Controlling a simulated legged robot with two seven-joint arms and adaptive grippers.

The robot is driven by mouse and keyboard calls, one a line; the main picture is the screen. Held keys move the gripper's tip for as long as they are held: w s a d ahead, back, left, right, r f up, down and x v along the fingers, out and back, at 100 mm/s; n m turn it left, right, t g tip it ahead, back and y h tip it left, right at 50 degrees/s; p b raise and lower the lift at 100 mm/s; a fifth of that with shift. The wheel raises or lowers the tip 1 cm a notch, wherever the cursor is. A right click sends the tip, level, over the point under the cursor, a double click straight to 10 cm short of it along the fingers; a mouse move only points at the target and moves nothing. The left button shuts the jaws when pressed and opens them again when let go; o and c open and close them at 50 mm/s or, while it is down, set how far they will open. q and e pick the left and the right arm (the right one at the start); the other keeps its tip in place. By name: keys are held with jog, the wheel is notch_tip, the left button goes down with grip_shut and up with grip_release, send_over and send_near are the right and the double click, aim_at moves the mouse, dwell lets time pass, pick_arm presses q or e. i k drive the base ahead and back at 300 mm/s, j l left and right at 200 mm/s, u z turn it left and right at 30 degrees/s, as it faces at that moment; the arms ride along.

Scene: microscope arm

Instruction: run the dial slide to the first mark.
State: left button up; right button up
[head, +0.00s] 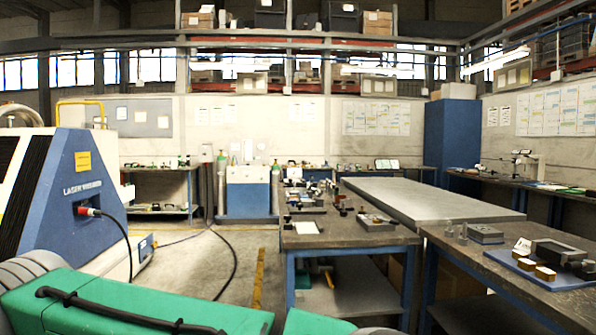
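I cannot pick out the dial slide or its marks for certain at this size. A white device with a horizontal arm (528,163) stands on the far right bench along the wall; it is too small to read any dial. On the near right table a blue mat or tray (540,278) carries a grey block-shaped device (558,252) and small yellow-topped blocks (545,273). Neither of my grippers shows in the head view. Grey ribbed parts at the lower left and the green body with a black handle at the bottom appear to be mine.
A dark-topped workbench (345,240) with blue legs holds several small instruments. A grey slab table (430,200) lies behind it. A blue and white laser machine (85,210) stands at left, with a black cable on the floor. Open floor (200,262) lies between machine and bench.

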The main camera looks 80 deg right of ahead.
aim_at(492, 175)
jog(key=z, duration=3.8)
jog(key=l+z, duration=0.5)
jog(key=i+l+z, duration=0.15)
jog(key=l+z, duration=0.3)
jog(key=i+l+z, duration=0.25)
jog(key=i+l, duration=0.3)
jog(key=i+l+z, duration=0.3)
jog(key=i+l, duration=0.25)
jog(key=i+l+z, duration=0.25)
jog(key=i+l, duration=0.15)
jog(key=i, duration=2.2)
jog(key=i+u, duration=0.45)
jog(key=i, duration=0.25)
jog(key=i+l+u, duration=0.2)
jog(key=i+u, duration=0.25)
jog(key=i, duration=0.25)
jog(key=i+j+u, duration=0.15)
jog(key=u, duration=0.3)
jog(key=i+u, duration=0.3)
jog(key=u, duration=0.15)
jog(key=i+u, duration=0.25)
jog(key=u, duration=0.2)
jog(key=i+u, duration=0.25)
jog(key=u, duration=0.2)
